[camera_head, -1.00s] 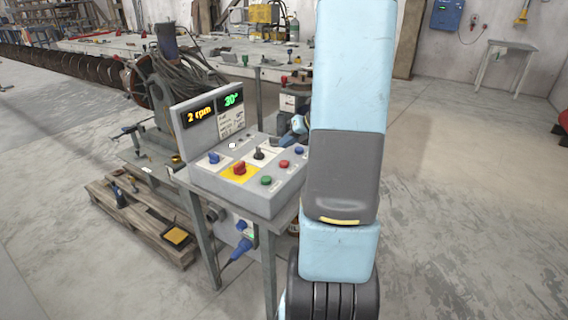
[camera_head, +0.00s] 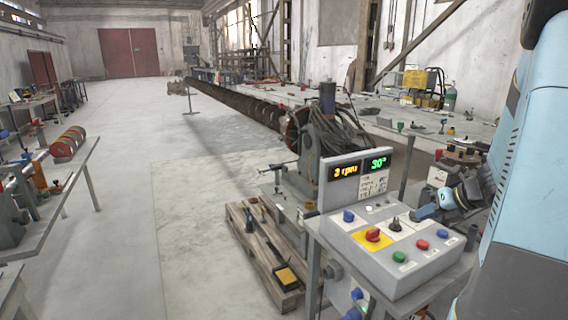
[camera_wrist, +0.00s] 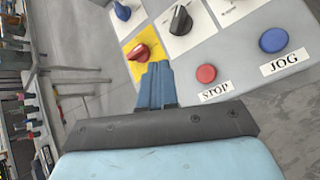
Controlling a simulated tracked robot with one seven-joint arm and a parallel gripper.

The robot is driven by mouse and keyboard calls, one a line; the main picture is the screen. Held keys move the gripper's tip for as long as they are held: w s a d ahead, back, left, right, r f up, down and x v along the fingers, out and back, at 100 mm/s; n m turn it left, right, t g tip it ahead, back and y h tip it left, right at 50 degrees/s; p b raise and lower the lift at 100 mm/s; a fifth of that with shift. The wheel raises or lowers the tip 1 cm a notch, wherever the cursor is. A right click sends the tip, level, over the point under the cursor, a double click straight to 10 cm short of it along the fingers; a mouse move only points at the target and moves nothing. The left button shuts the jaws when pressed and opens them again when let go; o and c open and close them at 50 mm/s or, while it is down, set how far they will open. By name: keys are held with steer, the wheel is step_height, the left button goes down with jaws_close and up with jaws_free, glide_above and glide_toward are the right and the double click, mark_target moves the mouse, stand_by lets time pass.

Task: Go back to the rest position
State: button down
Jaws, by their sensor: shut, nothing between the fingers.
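My gripper (camera_head: 418,213) is shut and empty, above the back right part of the control box (camera_head: 352,247). In the wrist view, its blue fingers (camera_wrist: 157,84) are closed together and appear over the panel between the red knob on the yellow plate (camera_wrist: 139,52) and the red STOP button (camera_wrist: 206,73). The black selector knob (camera_wrist: 181,20) and blue JOG button (camera_wrist: 273,40) show beyond. I cannot tell the exact gap to the panel. My upper arm fills the right edge of the head view.
The display (camera_head: 360,170) shows orange rpm and green degree readings. The box stands on a metal table, beside a wooden pallet (camera_head: 262,258) and a cable-draped machine (camera_head: 330,140) with a long auger (camera_head: 230,98). Open floor (camera_head: 190,210) lies left; a workbench (camera_head: 75,160) stands further left.

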steer(key=s+a+r+n+g, duration=0.2)
steer(key=s+a+r+n, duration=0.25)
steer(key=a+n, duration=0.4)
steer(key=s+a+r+n+g, duration=0.1)
steer(key=s+a+r+n, duration=0.35)
steer(key=a+n, duration=0.4)
steer(key=s+a+r+n+h, duration=0.1)
steer(key=s+r+n+h, duration=0.1)
steer(key=s+n, duration=0.4)
steer(key=s+a+r+n+t+h, duration=0.1)
steer(key=s+r+n, duration=0.3)
steer(key=n, duration=0.9)
steer(key=shift+s+a+r+h, duration=0.3)
steer(key=shift+s+a+h, duration=0.2)
steer(key=shift+s+h, duration=0.55)
steer(key=c, duration=1.8)
jaws_free()
steer(key=shift+s, duration=0.1)
steer(key=shift+c, duration=0.2)
